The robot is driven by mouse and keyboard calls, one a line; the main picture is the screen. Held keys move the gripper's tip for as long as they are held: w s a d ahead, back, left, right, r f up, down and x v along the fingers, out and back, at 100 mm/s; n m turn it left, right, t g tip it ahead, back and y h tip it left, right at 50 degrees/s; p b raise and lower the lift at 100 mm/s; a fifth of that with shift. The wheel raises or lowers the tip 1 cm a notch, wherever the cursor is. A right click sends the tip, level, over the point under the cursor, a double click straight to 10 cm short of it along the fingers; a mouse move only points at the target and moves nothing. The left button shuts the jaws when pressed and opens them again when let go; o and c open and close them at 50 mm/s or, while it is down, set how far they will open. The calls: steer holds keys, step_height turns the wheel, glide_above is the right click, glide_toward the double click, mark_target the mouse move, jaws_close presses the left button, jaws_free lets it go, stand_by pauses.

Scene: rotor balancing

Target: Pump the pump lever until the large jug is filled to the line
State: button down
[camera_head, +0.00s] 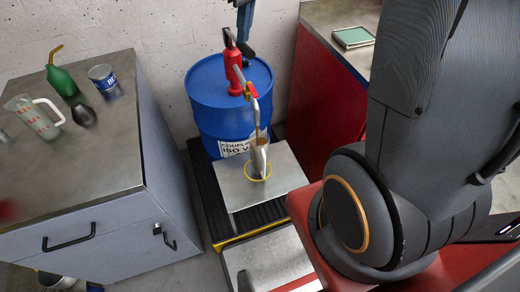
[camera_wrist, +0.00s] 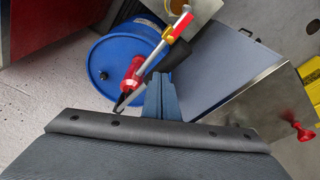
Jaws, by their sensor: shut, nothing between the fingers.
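The red pump (camera_head: 234,72) stands on the blue drum (camera_head: 215,100). Its lever (camera_head: 230,38) is at the top, with a black grip (camera_head: 246,48) pointing right. A thin brown stream falls from the spout (camera_head: 256,112) into a clear jug (camera_head: 259,158) with brownish liquid. The jug's fill line and exact level are too small to read. My gripper (camera_head: 244,12) is above the lever. In the wrist view my gripper (camera_wrist: 160,82) is shut and empty, close beside the black grip (camera_wrist: 176,58); I cannot tell whether they touch.
The jug stands in a yellow ring on a steel plate (camera_head: 232,190). A left bench (camera_head: 60,185) holds a marked jug (camera_head: 33,118), a green oil can (camera_head: 61,80) and a tin (camera_head: 103,77). A red cabinet (camera_head: 325,100) stands right of the drum.

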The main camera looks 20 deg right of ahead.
steer(key=shift+s+f+b, duration=0.2)
steer(key=shift+f+b, duration=0.1)
steer(key=shift+f, duration=0.35)
steer(key=shift+s+f+b, duration=0.15)
steer(key=shift+f+b, duration=0.1)
steer(key=shift+f, duration=0.4)
step_height(320, 180, up, 17)
steer(key=w+p, duration=0.2)
steer(key=p, duration=1)
steer(key=s+f+m+h, duration=0.1)
steer(key=s+f+m, duration=0.3)
steer(key=s, duration=0.7)
steer(key=s+f+m, duration=0.2)
steer(key=s+f, duration=0.4)
steer(key=s, duration=0.4)
step_height(320, 180, down, 13)
steer(key=w+b, duration=0.1)
steer(key=b, duration=1)
steer(key=shift+g, duration=0.3)
steer(key=shift+w+a+r, duration=0.1)
